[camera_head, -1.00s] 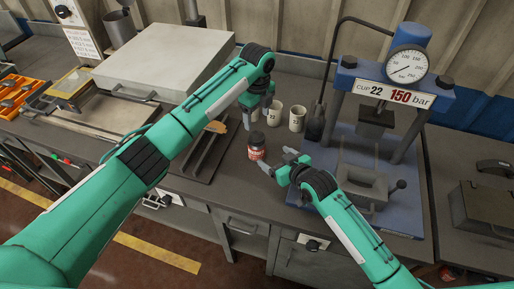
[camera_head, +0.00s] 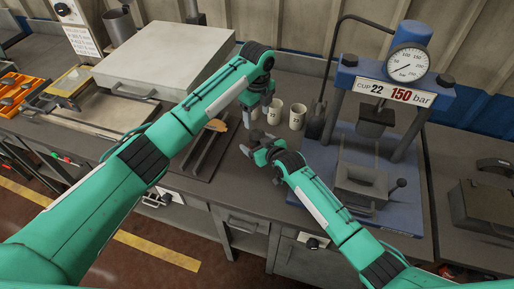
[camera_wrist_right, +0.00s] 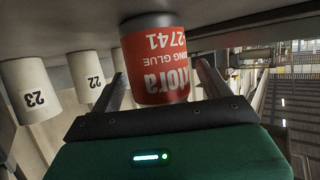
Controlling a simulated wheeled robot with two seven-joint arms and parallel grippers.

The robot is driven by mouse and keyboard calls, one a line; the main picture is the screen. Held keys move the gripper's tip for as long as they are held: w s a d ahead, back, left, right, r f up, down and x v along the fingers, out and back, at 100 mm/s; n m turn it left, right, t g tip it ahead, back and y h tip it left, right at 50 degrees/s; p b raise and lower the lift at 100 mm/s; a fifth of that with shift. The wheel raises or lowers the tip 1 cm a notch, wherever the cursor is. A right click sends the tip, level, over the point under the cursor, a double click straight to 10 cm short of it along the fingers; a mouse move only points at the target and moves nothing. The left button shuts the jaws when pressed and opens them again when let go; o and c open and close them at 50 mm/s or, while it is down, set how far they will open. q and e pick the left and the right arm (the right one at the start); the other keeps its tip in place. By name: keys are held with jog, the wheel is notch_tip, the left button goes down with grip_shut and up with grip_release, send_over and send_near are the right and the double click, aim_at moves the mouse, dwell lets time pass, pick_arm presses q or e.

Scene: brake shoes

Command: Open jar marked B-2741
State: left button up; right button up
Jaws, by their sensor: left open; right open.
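In the head view my right gripper (camera_head: 258,150) is low over the bench and mostly hides the jar. My left gripper (camera_head: 256,112) is open and empty, pointing down above and behind the right one.
Pale numbered cups (camera_head: 297,117) stand just behind the jar; 22 and 23 show in the wrist view (camera_wrist_right: 34,90). A blue press (camera_head: 375,150) with a gauge is to the right. A dark tray (camera_head: 205,155) lies to the left.

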aim_at(257, 135)
grip_shut()
pick_arm(q)
jog(key=shift+f, duration=4)
jog(key=shift+c, duration=0.5)
jog(key=c, duration=0.9)
jog(key=n, duration=0.6)
jog(key=o, duration=1.1)
